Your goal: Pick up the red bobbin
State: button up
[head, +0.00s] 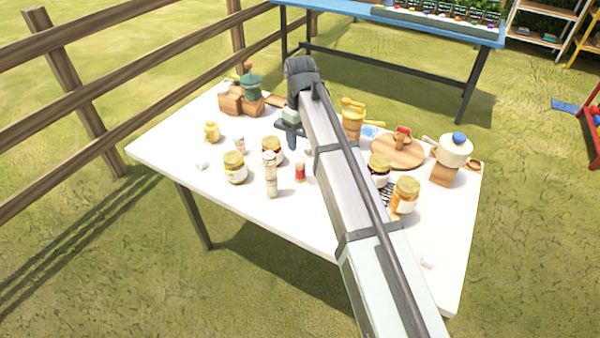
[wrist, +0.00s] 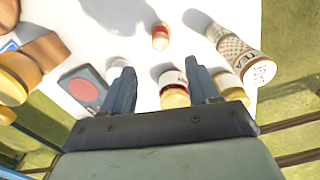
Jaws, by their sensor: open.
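The red bobbin (head: 300,173) is a small red cylinder with pale ends on the white table, just right of a tall patterned cylinder (head: 271,176). In the wrist view the bobbin (wrist: 160,37) stands out ahead of the fingertips, near the top middle, with clear table around it. My gripper (head: 291,136) is above the table, farther back than the bobbin. In the wrist view its two fingers (wrist: 162,80) are apart with nothing held.
Several jars stand near the bobbin, including a gold-lidded one (head: 235,168). The patterned cylinder (wrist: 247,58) is at the right in the wrist view. A dark flat item with a red disc (wrist: 83,89) lies left. A round wooden board (head: 398,152) is at the table's right.

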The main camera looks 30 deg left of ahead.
aim_at(300, 164)
notch_tip(300, 164, down, 14)
jog(key=shift+r, duration=0.15)
dwell(0.7)
jog(key=c, duration=1.1)
